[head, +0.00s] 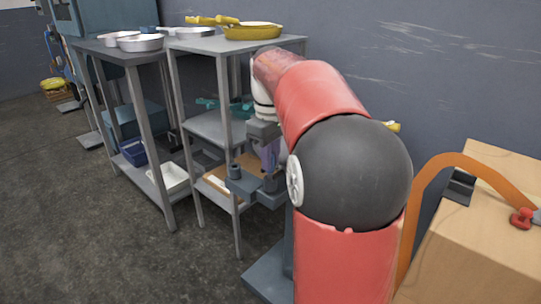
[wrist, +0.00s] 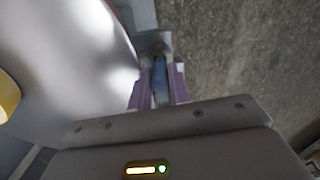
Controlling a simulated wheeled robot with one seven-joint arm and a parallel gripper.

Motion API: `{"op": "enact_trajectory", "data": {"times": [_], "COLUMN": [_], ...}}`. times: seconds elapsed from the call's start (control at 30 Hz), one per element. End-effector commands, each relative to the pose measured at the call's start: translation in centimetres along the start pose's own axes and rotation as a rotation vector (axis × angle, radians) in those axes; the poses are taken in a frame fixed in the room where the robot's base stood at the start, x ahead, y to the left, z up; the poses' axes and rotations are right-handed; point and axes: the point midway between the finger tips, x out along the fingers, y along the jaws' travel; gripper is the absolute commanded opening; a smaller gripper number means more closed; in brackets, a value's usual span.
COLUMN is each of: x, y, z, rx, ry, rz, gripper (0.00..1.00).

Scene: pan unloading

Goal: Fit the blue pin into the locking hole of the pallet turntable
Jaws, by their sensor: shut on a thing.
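My gripper (wrist: 158,88) has purple fingers shut on the blue pin (wrist: 160,76) in the wrist view. A grey block (wrist: 154,42) lies just beyond the pin's far end; I cannot tell whether the pin's tip is in a hole or only in front of it. In the head view my gripper (head: 267,157) is low behind my red arm, above a blue-grey bracket (head: 246,189) with a short upright cylinder. This bracket seems part of the pallet turntable, which my arm mostly hides. A large pale, shiny curved surface fills the wrist view's left side.
A grey shelf rack (head: 231,44) holds a yellow pan (head: 252,32) on top. A second rack (head: 118,55) with metal pans stands to its left. A cardboard box (head: 487,245) is at the right. A yellow thing (head: 393,127) sticks out behind my arm.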

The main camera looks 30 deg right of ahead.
Motion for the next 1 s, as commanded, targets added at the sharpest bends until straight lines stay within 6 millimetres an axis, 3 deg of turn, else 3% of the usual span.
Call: {"op": "enact_trajectory", "data": {"times": [1.0], "x": [1.5], "y": [0.0], "z": [0.0], "rx": [0.0], "ry": [0.0], "rz": [0.0], "gripper": [0.0]}}
